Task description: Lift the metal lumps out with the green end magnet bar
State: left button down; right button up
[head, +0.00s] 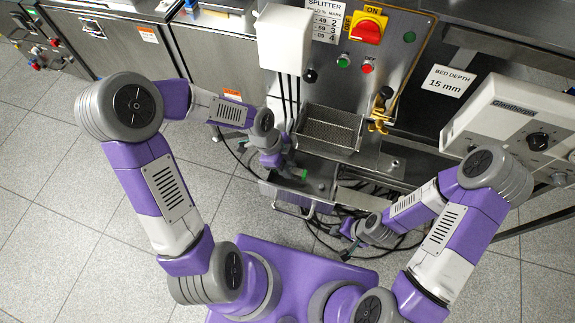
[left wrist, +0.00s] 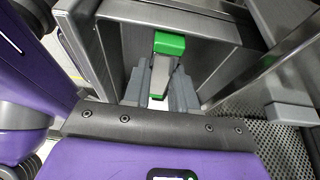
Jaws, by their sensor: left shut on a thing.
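The magnet bar shows its green end (left wrist: 170,44) in the left wrist view, with a pale shaft below it between my grey fingers. Its green end (head: 304,174) also shows small in the head view. My left gripper (head: 293,170) is shut on the bar, at the metal drawer-like bin (head: 321,187) under the splitter. In the left wrist view my left gripper (left wrist: 160,85) is beside steel bin walls. My right gripper (head: 347,240) is low in front of the machine, apart from the bin, its fingers apparently spread and empty. I cannot make out any metal lumps.
A mesh-bottomed tray (head: 329,130) sits just above and behind the bin. Black cables lie on the floor around the bin. A brass-coloured clamp (head: 381,118) and a white control box (head: 520,115) are to the right. Tiled floor (head: 60,200) is clear at left.

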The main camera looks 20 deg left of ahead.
notch_tip(320, 180, up, 10)
jog(key=p, duration=0.9)
jog(key=shift+p, duration=0.3)
dwell(0.7)
jog(key=shift+f, duration=0.1)
dwell(0.7)
